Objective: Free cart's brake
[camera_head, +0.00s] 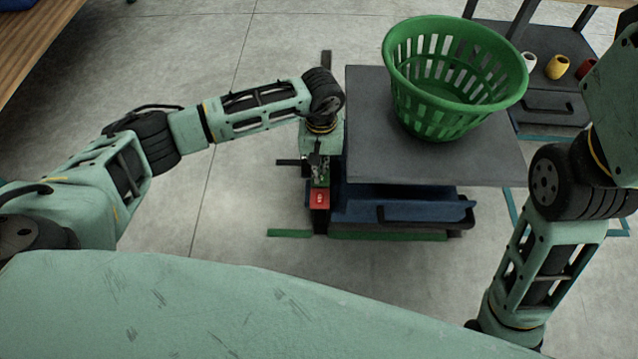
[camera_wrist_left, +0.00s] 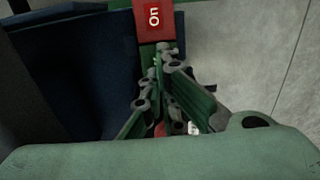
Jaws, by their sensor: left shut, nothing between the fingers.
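The cart (camera_head: 420,175) has a dark grey top. A red number plate (camera_head: 319,199) sits low on its left side, and shows upside down in the left wrist view (camera_wrist_left: 153,17). My left gripper (camera_head: 319,172) points down beside the cart's left edge, just above the plate in the head view. Its fingers are shut and empty. In the left wrist view, a small red part (camera_wrist_left: 160,130) shows between the finger links, partly hidden; I cannot tell whether it is the brake. My right arm is at the right; its gripper is out of view.
A green slatted basket (camera_head: 455,80) stands on the cart top. A blue bin (camera_head: 400,208) is beneath it. A dark shelf (camera_head: 550,100) with small coloured pots stands at the back right. The floor (camera_head: 215,215) left of the cart is clear.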

